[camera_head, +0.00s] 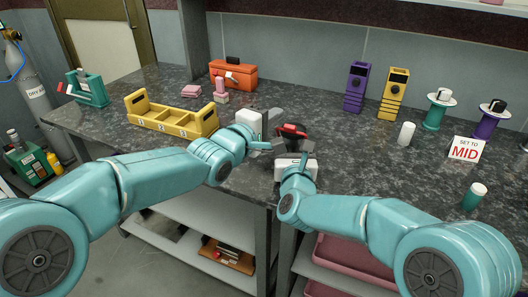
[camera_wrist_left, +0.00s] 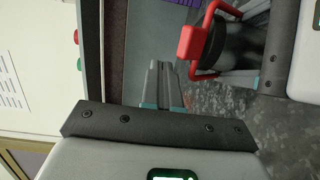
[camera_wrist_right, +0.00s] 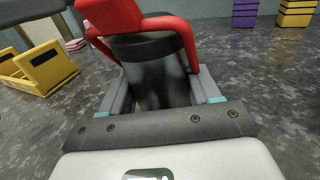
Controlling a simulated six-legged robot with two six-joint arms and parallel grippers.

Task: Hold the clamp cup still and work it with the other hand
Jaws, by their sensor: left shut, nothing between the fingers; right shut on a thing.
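The clamp cup (camera_head: 292,137) is a dark, rounded cup with a red lever (camera_head: 292,129) at its top. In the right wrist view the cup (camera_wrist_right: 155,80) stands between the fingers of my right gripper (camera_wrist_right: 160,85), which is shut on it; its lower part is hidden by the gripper. The red lever (camera_wrist_right: 112,14) reaches over the top. My left gripper (camera_wrist_left: 163,68) is shut and empty, its fingers together. It is just to the left of the cup in the head view. In the left wrist view the red lever (camera_wrist_left: 194,42) is apart from its fingertips.
A yellow compartment tray (camera_head: 180,123), pink blocks (camera_head: 191,91) and an orange toolbox (camera_head: 233,75) are at the left. Purple (camera_head: 355,88) and yellow (camera_head: 392,95) holders, spools, a white cylinder (camera_head: 406,134) and a "SET TO MID" sign (camera_head: 466,149) are at the right. The counter behind the cup is clear.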

